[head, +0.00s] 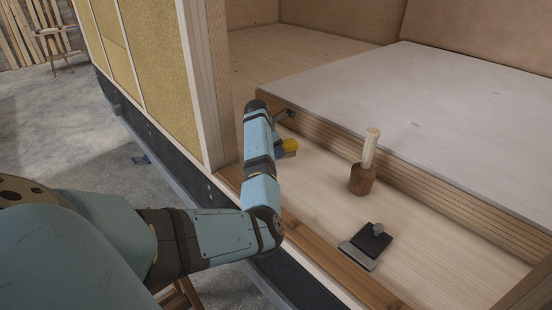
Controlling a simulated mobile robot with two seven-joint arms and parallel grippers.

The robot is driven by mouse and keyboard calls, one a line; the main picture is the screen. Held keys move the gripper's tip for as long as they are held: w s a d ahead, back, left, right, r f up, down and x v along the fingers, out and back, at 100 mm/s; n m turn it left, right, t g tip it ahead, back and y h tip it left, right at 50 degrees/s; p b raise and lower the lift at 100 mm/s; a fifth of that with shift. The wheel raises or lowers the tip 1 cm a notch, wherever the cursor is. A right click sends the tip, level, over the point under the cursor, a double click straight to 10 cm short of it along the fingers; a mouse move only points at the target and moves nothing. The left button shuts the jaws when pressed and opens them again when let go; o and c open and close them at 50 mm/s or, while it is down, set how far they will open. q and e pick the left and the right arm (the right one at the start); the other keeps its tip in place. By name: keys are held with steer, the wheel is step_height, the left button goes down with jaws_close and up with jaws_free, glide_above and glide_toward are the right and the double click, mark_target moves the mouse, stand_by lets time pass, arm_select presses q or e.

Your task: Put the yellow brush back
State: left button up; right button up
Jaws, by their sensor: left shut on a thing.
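My left gripper (279,146) is mostly hidden behind that forearm. It is shut on the yellow piece. The rest of the brush is hidden, so its tilt and any contact with the floor cannot be told. My right gripper is not in view.
A brown wooden block with a pale upright handle (363,178) stands on the floor strip. A black scraper-like tool (370,242) lies nearer. A raised grey-white platform (440,110) borders the strip. A wall post (208,80) stands left of my arm.

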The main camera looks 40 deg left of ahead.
arm_select(q)
step_height(320, 180, down, 4)
steer(key=shift+r, duration=0.25)
steer(key=shift+f, duration=0.35)
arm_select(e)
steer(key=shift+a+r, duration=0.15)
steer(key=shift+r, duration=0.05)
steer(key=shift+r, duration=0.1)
arm_select(q)
steer(key=o, duration=0.9)
steer(key=shift+f, duration=0.15)
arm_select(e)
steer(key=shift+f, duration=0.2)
arm_select(q)
steer(key=shift+r, duration=0.2)
steer(key=v, duration=1.2)
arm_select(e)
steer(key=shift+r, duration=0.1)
